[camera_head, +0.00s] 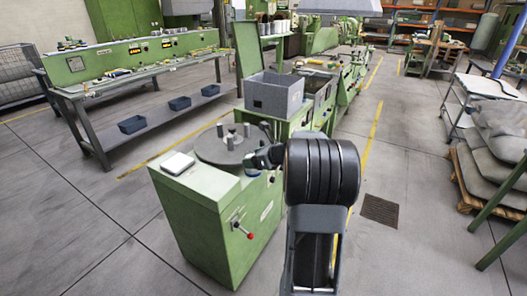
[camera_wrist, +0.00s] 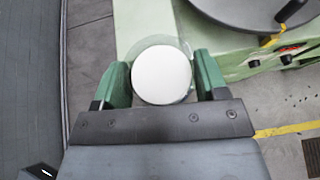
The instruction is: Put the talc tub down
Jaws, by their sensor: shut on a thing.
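The talc tub (camera_wrist: 162,75) shows in the wrist view as a round white top with a pale greenish rim around it. My gripper (camera_wrist: 160,66) is shut on it, with one green finger on each side. The tub is over the edge of the green machine cabinet (camera_wrist: 142,14), partly over its pale top. I cannot tell its height above the surface. In the head view my dark arm covers the area right of the cabinet (camera_head: 200,215), and I cannot make out the tub there.
A dark round plate (camera_head: 217,150) with several grey posts stands on the cabinet. A white square pad (camera_head: 178,163) lies at its left corner. A grey open box (camera_head: 273,95) stands behind.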

